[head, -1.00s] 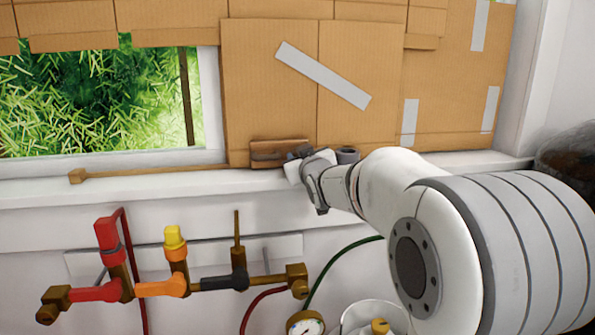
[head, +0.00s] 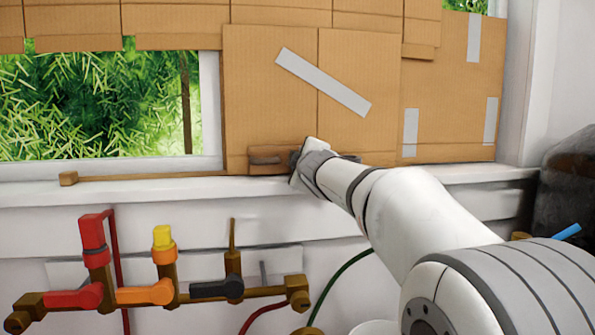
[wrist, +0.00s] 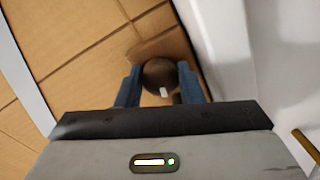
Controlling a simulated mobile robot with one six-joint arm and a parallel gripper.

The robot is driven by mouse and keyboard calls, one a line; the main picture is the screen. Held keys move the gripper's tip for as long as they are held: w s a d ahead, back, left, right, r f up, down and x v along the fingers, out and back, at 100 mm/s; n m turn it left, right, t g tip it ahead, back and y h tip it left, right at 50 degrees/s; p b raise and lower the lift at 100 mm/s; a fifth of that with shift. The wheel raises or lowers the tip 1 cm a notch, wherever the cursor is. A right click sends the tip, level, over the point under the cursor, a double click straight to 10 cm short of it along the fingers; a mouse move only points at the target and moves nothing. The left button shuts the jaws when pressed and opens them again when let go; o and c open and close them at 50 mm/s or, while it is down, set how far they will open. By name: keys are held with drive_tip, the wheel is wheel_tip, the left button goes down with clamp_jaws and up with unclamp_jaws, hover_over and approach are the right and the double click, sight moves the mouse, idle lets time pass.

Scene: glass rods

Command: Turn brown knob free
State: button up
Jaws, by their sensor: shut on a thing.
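The brown knob (wrist: 158,73) is round and dark, with a small white mark on its face. In the wrist view it sits between the two blue-grey fingers of my gripper (wrist: 158,82), which are shut on it from both sides. In the head view my gripper (head: 303,164) is at the brown bar (head: 264,160) along the foot of the cardboard-covered window, just above the sill. The knob is hidden behind my gripper there.
The white sill (head: 160,190) runs under the window, with a thin brown rod (head: 130,178) on it. Below are pipes with a red valve (head: 92,232), a yellow valve (head: 163,238) and a black handle (head: 217,288). A dark object (head: 568,185) stands at far right.

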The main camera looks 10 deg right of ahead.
drive_tip(key=shift+n+b, duration=0.45)
drive_tip(key=shift+n, duration=0.65)
drive_tip(key=o, duration=0.7)
drive_tip(key=s, duration=0.7)
drive_tip(key=shift+s+r, duration=0.25)
drive_tip(key=shift+s, duration=0.15)
